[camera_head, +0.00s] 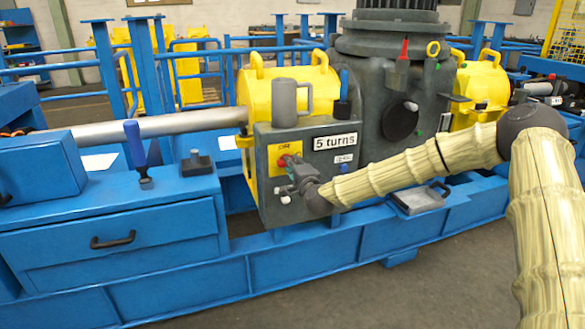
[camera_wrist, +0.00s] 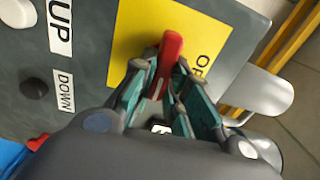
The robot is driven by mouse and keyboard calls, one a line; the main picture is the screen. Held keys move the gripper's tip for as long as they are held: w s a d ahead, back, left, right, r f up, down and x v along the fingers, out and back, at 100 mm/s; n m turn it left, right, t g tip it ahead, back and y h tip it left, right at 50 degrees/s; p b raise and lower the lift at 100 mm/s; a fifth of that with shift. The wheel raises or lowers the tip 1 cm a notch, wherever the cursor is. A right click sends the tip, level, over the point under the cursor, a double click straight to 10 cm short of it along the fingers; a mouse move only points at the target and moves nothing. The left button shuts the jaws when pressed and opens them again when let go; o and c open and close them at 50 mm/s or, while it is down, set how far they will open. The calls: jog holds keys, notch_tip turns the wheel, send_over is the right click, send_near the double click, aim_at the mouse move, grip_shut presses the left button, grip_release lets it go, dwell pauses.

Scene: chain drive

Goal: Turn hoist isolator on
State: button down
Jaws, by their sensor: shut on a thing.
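The hoist isolator is a red handle (camera_wrist: 170,50) on a yellow plate (camera_wrist: 135,40). In the head view the yellow plate (camera_head: 276,151) is on the front of a grey control box (camera_head: 320,162), with lettering at its top. My gripper (camera_wrist: 160,76) has its fingers on both sides of the red handle and is shut on it. In the head view my gripper (camera_head: 291,165) reaches the plate from the lower right and hides most of the handle. In the wrist view part of a label starting with O shows beside the handle; its remaining letters are partly hidden.
UP (camera_wrist: 60,25) and DOWN (camera_wrist: 64,90) labels and a black knob (camera_wrist: 34,88) sit beside the plate. A blue bench with a drawer (camera_head: 115,242) is at left.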

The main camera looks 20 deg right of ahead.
jog(key=shift+d+m, duration=0.15)
jog(key=shift+m, duration=0.15)
jog(key=shift+f, duration=0.1)
jog(key=c, duration=1.4)
grip_release()
jog(key=shift+s, duration=0.1)
jog(key=s, duration=1.1)
jog(key=shift+s+d, duration=0.15)
jog(key=shift+s, duration=0.25)
